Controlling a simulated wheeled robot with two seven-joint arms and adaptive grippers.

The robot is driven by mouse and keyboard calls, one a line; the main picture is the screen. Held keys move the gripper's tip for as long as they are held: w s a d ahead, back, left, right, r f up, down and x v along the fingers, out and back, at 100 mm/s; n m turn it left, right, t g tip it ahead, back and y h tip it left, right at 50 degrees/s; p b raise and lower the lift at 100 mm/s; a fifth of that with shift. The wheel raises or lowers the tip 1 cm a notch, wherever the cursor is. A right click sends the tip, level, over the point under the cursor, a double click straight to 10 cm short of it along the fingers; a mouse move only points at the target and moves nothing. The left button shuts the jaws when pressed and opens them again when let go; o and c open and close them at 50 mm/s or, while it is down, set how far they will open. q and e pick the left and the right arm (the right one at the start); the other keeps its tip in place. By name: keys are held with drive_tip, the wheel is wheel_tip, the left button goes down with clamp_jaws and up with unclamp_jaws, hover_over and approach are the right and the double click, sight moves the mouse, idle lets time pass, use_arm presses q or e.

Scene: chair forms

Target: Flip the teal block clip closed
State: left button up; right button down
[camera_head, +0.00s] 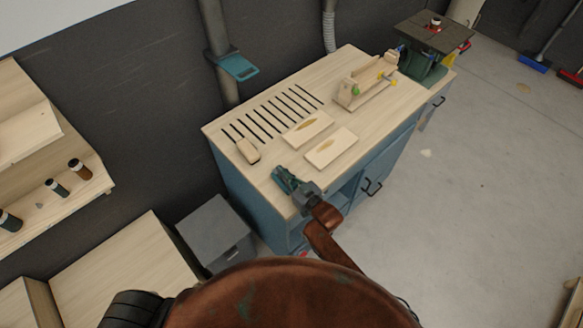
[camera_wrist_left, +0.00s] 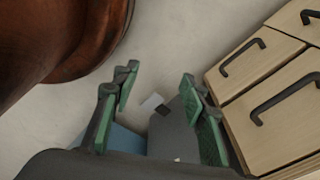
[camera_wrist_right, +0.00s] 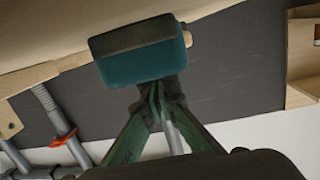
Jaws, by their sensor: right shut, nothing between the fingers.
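A teal block (camera_wrist_right: 142,52), which I take for the clip, fills the upper middle of the right wrist view, its upper face dark. In the head view, a teal piece (camera_head: 283,177) shows at the bench's near edge, by my right gripper (camera_head: 295,187). My right gripper is shut and empty, its green fingertips (camera_wrist_right: 160,88) right under the block; I cannot tell if they touch it. The clip's hinge is not clear, nor is its open or closed state. My left gripper (camera_wrist_left: 158,88) is open and empty, low beside drawers, out of the head view.
The wooden workbench (camera_head: 222,127) holds a small wooden block (camera_head: 247,150), two boards (camera_head: 331,148), a wooden jig (camera_head: 365,88) and a machine (camera_head: 430,42). A grey bin (camera_head: 214,232) stands left of it.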

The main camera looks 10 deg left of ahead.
drive_tip(key=shift+a+r+p, duration=0.15)
drive_tip(key=shift+r+p, duration=0.4)
drive_tip(key=shift+r, duration=0.2)
wheel_tip(320, 180, up, 4)
drive_tip(key=p, duration=0.3)
drive_tip(key=shift+w+a+f, duration=0.1)
drive_tip(key=shift+a, duration=0.05)
drive_tip(key=s+d, duration=0.1)
drive_tip(key=d+f+b, duration=0.1)
drive_tip(key=s+d+f, duration=0.1)
drive_tip(key=shift+s+d+f, duration=0.2)
drive_tip(key=shift+s+d, duration=0.05)
drive_tip(key=shift+s, duration=0.1)
drive_tip(key=s+d, duration=0.2)
drive_tip(key=d, duration=0.1)
drive_tip(key=shift+s+f+b, duration=0.35)
drive_tip(key=shift+f+b, duration=0.05)
drive_tip(key=shift+s+d, duration=0.2)
drive_tip(key=shift+d, duration=0.1)
drive_tip(key=shift+s+d, duration=0.2)
drive_tip(key=shift+d, duration=0.05)
use_arm(q)
drive_tip(key=s+r, duration=0.2)
drive_tip(key=s, duration=0.1)
drive_tip(key=shift+r, duration=0.15)
drive_tip(key=shift+w, duration=0.15)
